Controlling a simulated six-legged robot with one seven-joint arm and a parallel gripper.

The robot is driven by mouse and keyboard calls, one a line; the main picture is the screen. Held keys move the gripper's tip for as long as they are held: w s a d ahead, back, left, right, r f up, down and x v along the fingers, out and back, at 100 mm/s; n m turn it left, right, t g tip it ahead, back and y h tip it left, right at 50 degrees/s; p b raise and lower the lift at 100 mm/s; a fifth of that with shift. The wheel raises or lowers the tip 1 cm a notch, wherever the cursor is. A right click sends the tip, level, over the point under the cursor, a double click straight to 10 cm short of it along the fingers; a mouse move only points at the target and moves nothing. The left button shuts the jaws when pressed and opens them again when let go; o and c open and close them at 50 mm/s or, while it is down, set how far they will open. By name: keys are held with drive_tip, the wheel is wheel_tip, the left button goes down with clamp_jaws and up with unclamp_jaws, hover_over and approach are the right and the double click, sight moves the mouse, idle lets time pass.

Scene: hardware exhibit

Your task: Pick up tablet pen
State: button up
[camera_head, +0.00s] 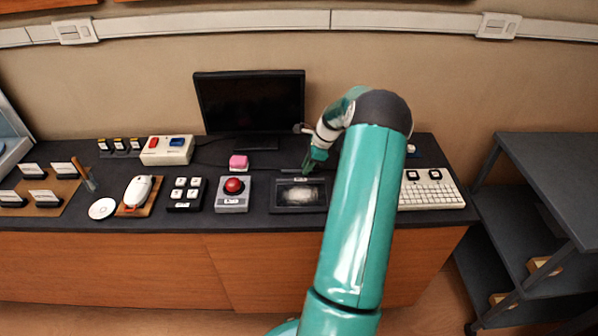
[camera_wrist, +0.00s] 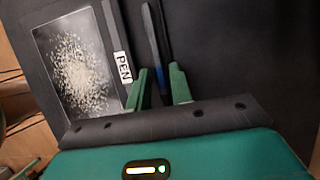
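The tablet pen (camera_wrist: 152,45) is a thin dark stick with a blue band, lying on the dark counter in the wrist view. My gripper (camera_wrist: 160,80) has its two green fingers apart, one on each side of the pen's near end, with gaps showing. The drawing tablet (camera_wrist: 108,45) lies to the left, with a pale speckled screen and a "PEN" label at its edge. In the head view, my gripper (camera_head: 311,163) is at the back edge of the tablet (camera_head: 299,209). The pen is hard to make out there.
A black monitor (camera_head: 250,100) stands behind. A white keyboard (camera_head: 432,194) lies to the right, past my arm. A dark shelf cart (camera_head: 545,180) stands at the far right.

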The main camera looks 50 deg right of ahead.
clamp_jaws()
drive_tip(key=shift+r, duration=0.15)
